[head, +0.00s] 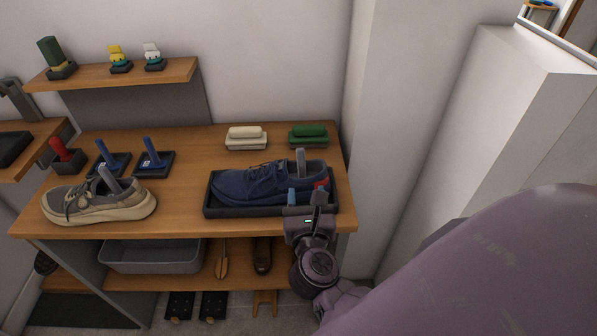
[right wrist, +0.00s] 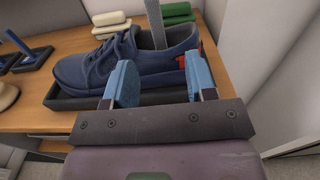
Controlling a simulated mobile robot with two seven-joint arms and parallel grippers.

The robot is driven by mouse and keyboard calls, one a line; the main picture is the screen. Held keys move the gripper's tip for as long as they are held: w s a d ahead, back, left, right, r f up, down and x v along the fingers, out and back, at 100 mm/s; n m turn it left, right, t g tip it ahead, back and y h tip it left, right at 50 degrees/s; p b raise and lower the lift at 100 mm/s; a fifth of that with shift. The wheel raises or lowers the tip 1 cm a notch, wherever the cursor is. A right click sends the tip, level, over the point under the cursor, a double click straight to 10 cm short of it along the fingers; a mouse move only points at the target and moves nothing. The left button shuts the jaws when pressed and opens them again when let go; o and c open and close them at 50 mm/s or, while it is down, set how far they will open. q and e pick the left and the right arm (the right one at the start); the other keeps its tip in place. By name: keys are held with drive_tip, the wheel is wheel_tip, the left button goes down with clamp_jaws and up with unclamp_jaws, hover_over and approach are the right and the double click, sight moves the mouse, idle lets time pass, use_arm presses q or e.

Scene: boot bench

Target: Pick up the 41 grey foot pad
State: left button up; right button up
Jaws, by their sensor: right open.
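No number 41 can be read on anything. A grey upright piece (head: 300,161) stands in the heel opening of a blue shoe (head: 255,184); it also shows in the right wrist view (right wrist: 156,24). Its lower part is hidden in the shoe. Another grey upright piece (head: 109,179) leans in a grey-beige shoe (head: 85,204) at the bench's left. My right gripper (head: 305,197) is open and empty at the bench's front edge, before the heel of the blue shoe. Its blue fingers (right wrist: 160,80) point toward the shoe and the grey piece. My left gripper is not in view.
The blue shoe lies in a black tray (head: 215,211). Two blue-handled pieces stand in dark holders (head: 167,166) mid-left. A cream block (head: 246,142) and a green block (head: 308,140) lie at the back. A white wall (head: 385,130) rises right of the bench (head: 190,217).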

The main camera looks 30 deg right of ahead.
sight(301, 160)
drive_tip(key=x, duration=0.4)
drive_tip(key=shift+w+d+r+p, duration=0.1)
drive_tip(key=shift+w+p, duration=0.1)
drive_tip(key=shift+p, duration=0.15)
drive_tip(key=x, duration=0.2)
drive_tip(key=p+x, duration=0.1)
drive_tip(key=x, duration=0.1)
drive_tip(key=shift+a+r, duration=0.25)
drive_tip(key=shift+r, duration=0.1)
drive_tip(key=shift+w+d, duration=0.35)
drive_tip(key=shift+w, duration=0.2)
clamp_jaws()
